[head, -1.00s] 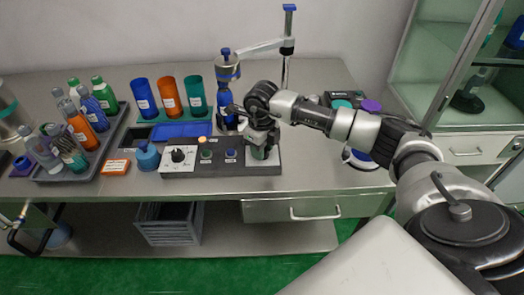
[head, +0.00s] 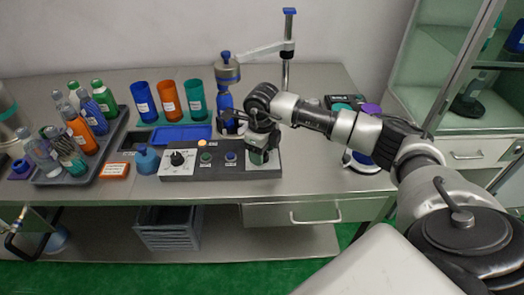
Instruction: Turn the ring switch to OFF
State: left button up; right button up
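A dark control panel (head: 208,172) lies along the front of the steel bench. A black pointer knob (head: 178,158) sits on a white plate at its left end. A green button (head: 206,157) and a blue button (head: 231,156) sit in the middle. My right gripper (head: 260,156) points down over the pale plate at the panel's right end. Its fingers cover whatever control is there, so the ring switch and its setting are hidden. I cannot tell whether the fingers are open or shut. Part of what appears to be my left gripper (head: 18,222) shows at the left edge, below the bench top.
A grey tray of bottles (head: 112,137) stands at left. Blue, orange and teal cups (head: 168,97) stand behind a blue tray (head: 182,132). A blue squeeze bottle (head: 147,160) is beside the panel. A metal post with an arm (head: 287,60) rises behind my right gripper.

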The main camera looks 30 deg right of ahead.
notch_tip(320, 180, up, 11)
jog(key=shift+b, duration=0.35)
dwell(0.4)
jog(key=shift+f, duration=0.15)
